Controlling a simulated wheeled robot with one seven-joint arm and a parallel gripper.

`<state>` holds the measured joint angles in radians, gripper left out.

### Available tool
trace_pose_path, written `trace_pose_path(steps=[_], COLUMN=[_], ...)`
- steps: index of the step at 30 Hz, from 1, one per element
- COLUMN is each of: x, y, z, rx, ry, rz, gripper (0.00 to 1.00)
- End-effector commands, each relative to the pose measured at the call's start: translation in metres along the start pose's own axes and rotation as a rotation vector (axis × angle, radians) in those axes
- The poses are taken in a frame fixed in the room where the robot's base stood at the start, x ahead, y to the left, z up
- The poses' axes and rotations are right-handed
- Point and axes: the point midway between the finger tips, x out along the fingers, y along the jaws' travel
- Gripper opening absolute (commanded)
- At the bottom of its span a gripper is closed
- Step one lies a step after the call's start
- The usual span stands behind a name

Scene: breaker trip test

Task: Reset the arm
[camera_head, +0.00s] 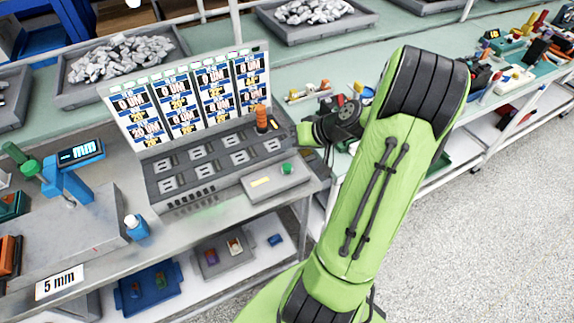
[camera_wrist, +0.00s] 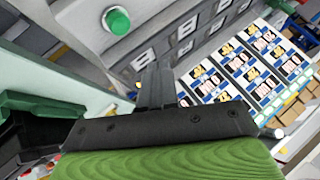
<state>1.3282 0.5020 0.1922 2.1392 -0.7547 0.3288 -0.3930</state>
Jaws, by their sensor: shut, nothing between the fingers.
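My gripper shows in the wrist view (camera_wrist: 156,85) with its dark fingers together and empty. In the head view, the gripper end of my green arm is at the right side of the grey test panel (camera_head: 205,165). The panel has rows of sockets and an upright display board (camera_head: 190,95) with several readout columns. An orange handle (camera_head: 262,118) stands up at the panel's right back, just left of my gripper. A grey box with a green button (camera_head: 287,169) sits at the panel's front right. The button also shows in the wrist view (camera_wrist: 116,20).
A blue measuring device (camera_head: 70,175) and a small white-capped bottle (camera_head: 135,227) stand left on the bench. Trays of metal pieces (camera_head: 125,65) stand behind. A crowded bench (camera_head: 510,65) is at the right. The floor (camera_head: 490,210) at the right is clear.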

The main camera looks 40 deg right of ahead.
Motion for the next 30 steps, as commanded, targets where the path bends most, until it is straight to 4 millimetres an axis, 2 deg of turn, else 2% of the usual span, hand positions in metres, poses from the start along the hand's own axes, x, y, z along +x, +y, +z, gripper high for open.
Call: trace_pose_path(steps=[11,14,17,18,20,24,27,30], x=[0.001,0.003,-0.001,-0.006,-0.017,-0.056,-0.089,-0.115], y=[-0.004,-0.034,-0.086,-0.108,-0.138,-0.196,-0.22,-0.228], z=[0.0,0.004,0.018,0.026,0.041,0.082,0.114,0.139], rx=[-0.01,-0.074,-0.191,-0.237,-0.303,-0.431,-0.487,-0.508], ry=[-0.009,-0.079,-0.187,-0.225,-0.266,-0.291,-0.263,-0.231], rz=[0.003,0.032,0.102,0.136,0.188,0.288,0.322,0.321], gripper=[0.0,0.0,0.0,0.0,0.0,0.0,0.0,0.0])
